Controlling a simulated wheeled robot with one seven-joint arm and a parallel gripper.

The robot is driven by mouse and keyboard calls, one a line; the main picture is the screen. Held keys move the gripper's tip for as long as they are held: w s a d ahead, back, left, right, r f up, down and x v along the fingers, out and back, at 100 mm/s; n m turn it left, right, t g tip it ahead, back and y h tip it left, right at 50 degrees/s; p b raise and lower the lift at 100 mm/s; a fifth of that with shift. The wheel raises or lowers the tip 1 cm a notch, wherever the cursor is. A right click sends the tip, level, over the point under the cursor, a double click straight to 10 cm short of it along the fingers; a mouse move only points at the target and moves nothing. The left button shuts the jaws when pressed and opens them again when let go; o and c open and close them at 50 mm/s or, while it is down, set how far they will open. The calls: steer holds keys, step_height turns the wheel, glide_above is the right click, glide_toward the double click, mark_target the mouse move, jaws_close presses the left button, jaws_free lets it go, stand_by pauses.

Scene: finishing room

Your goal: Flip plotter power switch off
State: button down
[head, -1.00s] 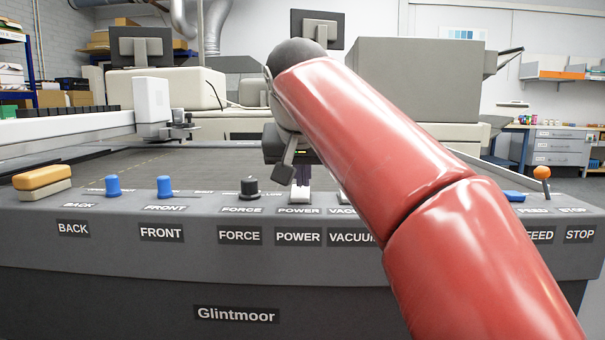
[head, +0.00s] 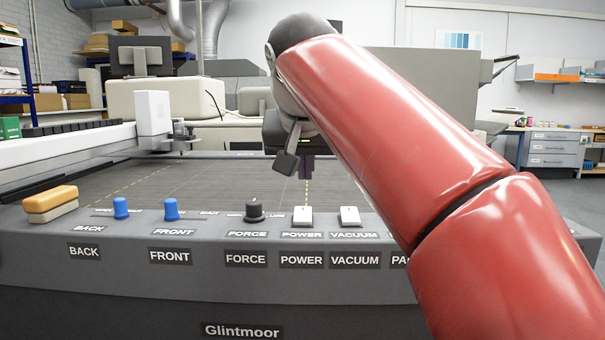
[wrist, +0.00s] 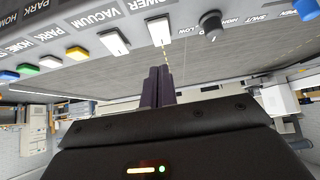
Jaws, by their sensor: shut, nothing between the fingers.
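The power switch (head: 302,216) is a white rocker on the plotter's grey front panel, above the POWER label (head: 302,259). It also shows in the wrist view (wrist: 158,30), just beyond the fingertips. My gripper (head: 306,176) is above and behind the switch in the head view, partly hidden by my arm. In the wrist view its two dark fingers (wrist: 157,70) are together and empty, with a visible gap to the switch. Which side of the rocker is pressed is too small to tell.
A like white vacuum switch (head: 349,216) is just right of the power switch; the black force knob (head: 254,210) is to its left. Blue sliders (head: 171,209) and a yellow-topped block (head: 50,202) are farther left. My arm hides the panel's right part. The plotter bed (head: 215,180) behind is clear.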

steer(key=v, duration=0.3)
steer(key=s+f+v, duration=0.1)
steer(key=v, duration=0.1)
steer(key=shift+s+r, duration=0.2)
steer(key=shift+r, duration=0.1)
steer(key=s+d+f+g, duration=0.1)
steer(key=s+d+f, duration=0.4)
steer(key=f, duration=0.7)
steer(key=s+d+f, duration=0.4)
steer(key=s+f, duration=0.2)
steer(key=f, duration=0.5)
steer(key=s+d+f+g, duration=0.1)
steer(key=s+d+f, duration=0.4)
steer(key=f, duration=0.7)
steer(key=shift+s+d+f+g, duration=0.3)
steer(key=shift+s+f, duration=0.05)
steer(key=shift+s, duration=0.3)
